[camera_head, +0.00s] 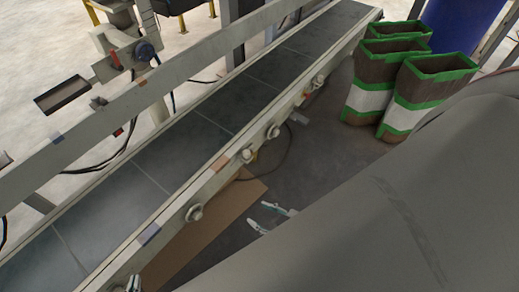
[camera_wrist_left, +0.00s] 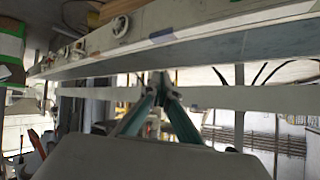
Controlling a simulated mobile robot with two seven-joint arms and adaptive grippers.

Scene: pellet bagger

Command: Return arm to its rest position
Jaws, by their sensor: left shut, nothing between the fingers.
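The gripper is shut and empty, apart from the conveyor rail in the camera_head view. My right gripper is not in view.
The conveyor (camera_head: 205,115) runs diagonally with an empty dark belt between pale rails. Several brown bags (camera_head: 367,99) with green rims and white bands stand at upper right by a blue drum (camera_head: 462,22). A brown sheet (camera_head: 205,232) lies on the floor beside the conveyor.

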